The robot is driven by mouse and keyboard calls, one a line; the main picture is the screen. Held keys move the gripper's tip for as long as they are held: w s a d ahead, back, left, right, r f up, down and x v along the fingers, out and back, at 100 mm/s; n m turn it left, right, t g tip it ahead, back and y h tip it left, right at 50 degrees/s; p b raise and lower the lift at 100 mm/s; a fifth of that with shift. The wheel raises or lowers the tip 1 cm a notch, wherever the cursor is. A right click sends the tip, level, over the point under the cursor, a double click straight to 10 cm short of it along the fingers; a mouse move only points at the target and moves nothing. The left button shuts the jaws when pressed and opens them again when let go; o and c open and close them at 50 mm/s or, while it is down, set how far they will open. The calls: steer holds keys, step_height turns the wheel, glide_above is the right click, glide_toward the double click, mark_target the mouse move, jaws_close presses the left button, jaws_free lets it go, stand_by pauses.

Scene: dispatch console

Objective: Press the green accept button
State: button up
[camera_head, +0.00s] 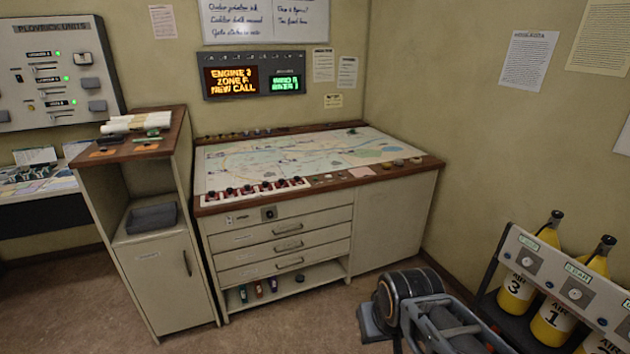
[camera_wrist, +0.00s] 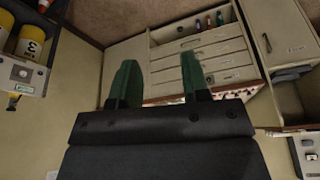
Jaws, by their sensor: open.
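The dispatch console (camera_head: 404,205) has a map top with a wooden rim and stands against the back wall. I cannot pick out a green accept button for certain. A small green item (camera_head: 352,131) sits at the map's back edge, too small to identify. Red-and-white pieces with dark tops (camera_head: 255,189) line the front left edge. My gripper (camera_wrist: 159,60) shows in the wrist view with two green fingers apart and nothing between them. The console's drawers (camera_wrist: 205,62) appear upside down beyond it, well apart. In the head view the fingers are not visible.
A lit display (camera_head: 254,80) reads "Engine 3 Zone F New Call". A tall cabinet (camera_head: 165,280) with paper rolls (camera_head: 136,122) stands left of the console. A rack of yellow air cylinders (camera_head: 553,322) stands at the right. Some floor (camera_head: 285,325) before the console is clear.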

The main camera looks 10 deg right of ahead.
steer(key=shift+c, duration=0.3)
jaws_close()
stand_by(1.4)
